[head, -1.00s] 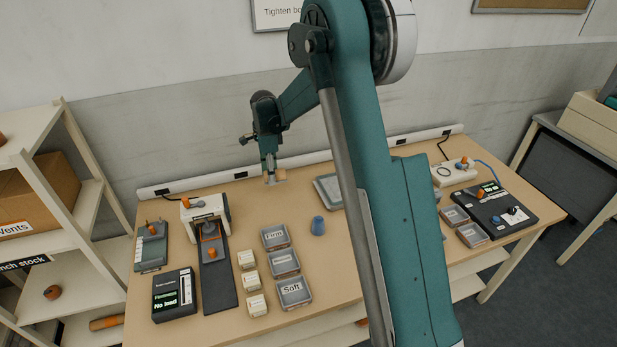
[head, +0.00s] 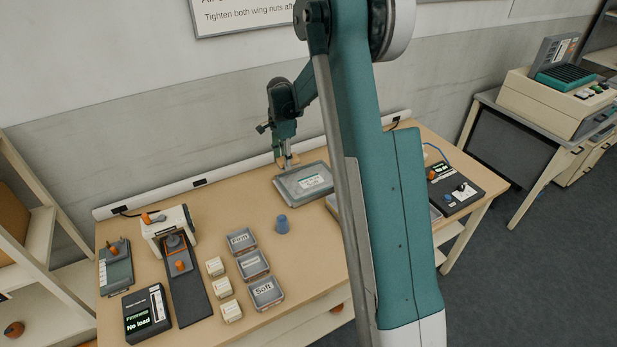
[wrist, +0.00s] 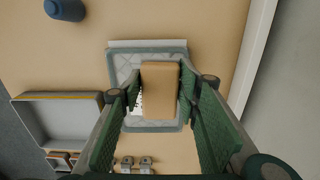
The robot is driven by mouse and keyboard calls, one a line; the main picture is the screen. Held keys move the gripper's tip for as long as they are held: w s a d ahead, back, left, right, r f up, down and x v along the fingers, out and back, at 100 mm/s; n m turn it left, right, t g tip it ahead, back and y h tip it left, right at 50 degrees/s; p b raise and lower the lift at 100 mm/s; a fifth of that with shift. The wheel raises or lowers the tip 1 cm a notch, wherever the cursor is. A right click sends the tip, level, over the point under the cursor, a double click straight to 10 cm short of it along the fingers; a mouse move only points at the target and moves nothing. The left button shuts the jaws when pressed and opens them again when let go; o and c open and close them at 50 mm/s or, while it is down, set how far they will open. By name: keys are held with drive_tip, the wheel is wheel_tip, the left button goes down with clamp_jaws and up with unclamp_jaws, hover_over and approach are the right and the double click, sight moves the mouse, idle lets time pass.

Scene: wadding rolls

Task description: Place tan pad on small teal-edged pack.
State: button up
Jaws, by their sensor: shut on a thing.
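My gripper (head: 286,162) is shut on the tan pad (wrist: 160,90), a plain tan block held between the two green fingers in the wrist view. A flat pack with a grey-teal edge and a pale, marked top (wrist: 125,65) lies beneath the pad in that view, and the pad covers its middle. It appears to be the labelled pack (head: 290,194) on the table in the head view, where my gripper is at its back left edge. I cannot tell whether the pad touches it.
A blue cup-like piece (head: 282,224) stands in front of the pack. Labelled cases (head: 254,264) and several cream blocks (head: 223,287) lie further front. A press-like device (head: 170,230) stands at left. An open tray (wrist: 70,118) lies beside the pack.

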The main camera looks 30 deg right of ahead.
drive_tip(key=r+p, duration=0.1)
hover_over(305, 180)
drive_tip(key=shift+d+r, duration=0.1)
drive_tip(key=shift+r, duration=0.05)
drive_tip(key=shift+f, duration=3.15)
drive_tip(key=shift+f, duration=1.9)
drive_tip(key=shift+f+b, duration=0.15)
drive_tip(key=shift+b, duration=0.3)
drive_tip(key=o, duration=0.9)
